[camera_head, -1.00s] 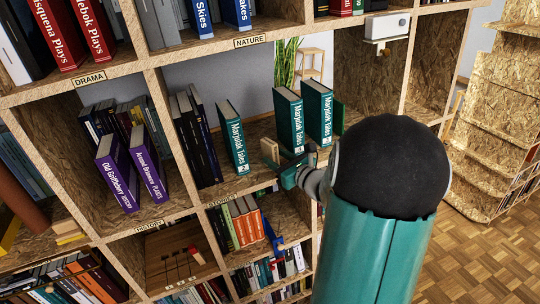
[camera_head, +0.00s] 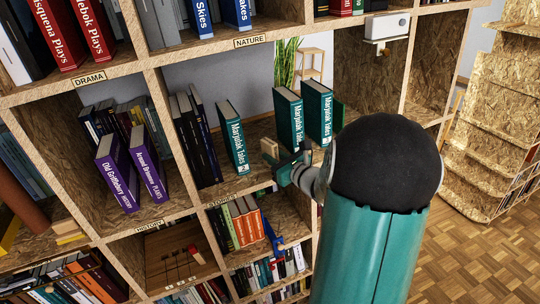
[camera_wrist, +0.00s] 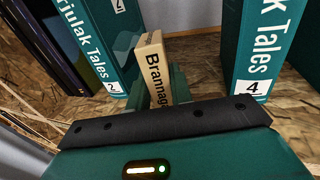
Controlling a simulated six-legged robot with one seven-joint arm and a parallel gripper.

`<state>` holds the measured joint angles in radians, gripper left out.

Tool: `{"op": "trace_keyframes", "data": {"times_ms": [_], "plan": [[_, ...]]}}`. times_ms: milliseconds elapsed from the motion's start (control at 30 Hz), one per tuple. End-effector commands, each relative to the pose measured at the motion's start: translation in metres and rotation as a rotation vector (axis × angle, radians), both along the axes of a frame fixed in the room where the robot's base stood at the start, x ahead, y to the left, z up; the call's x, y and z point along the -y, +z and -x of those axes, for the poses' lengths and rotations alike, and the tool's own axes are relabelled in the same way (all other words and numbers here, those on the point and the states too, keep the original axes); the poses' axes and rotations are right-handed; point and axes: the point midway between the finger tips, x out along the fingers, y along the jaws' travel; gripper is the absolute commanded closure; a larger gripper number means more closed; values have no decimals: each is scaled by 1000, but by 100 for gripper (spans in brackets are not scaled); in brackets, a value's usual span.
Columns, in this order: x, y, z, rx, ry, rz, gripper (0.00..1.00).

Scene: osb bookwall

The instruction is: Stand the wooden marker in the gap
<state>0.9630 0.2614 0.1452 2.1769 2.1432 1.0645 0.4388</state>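The wooden marker (camera_wrist: 151,57) is a pale block with dark lettering beginning "Brannag" on its narrow face. It stands nearly upright, slightly tilted in the wrist view, in the gap between green Marjulak Tales volumes. Volume 2 (camera_wrist: 93,45) is on its left and volume 4 (camera_wrist: 262,45) on its right, with space on both sides. The marker also shows in the head view (camera_head: 269,149). My gripper (camera_wrist: 160,90) has its green fingers on either side of the marker and appears shut on it. The marker's lower end is hidden, so contact with the shelf cannot be told.
Another green volume (camera_head: 318,113) stands right of volume 4. Dark books (camera_head: 196,135) fill the left of this compartment. The shelf board (camera_head: 239,186) has a front edge below my gripper. Upright dividers (camera_head: 180,145) bound the compartment.

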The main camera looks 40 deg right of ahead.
Motion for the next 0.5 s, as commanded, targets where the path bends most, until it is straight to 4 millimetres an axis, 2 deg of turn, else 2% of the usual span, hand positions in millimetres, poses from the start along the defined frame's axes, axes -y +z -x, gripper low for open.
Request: {"op": "trace_keyframes", "data": {"times_ms": [500], "plan": [[0,5,2,0,-1,0,100]]}}
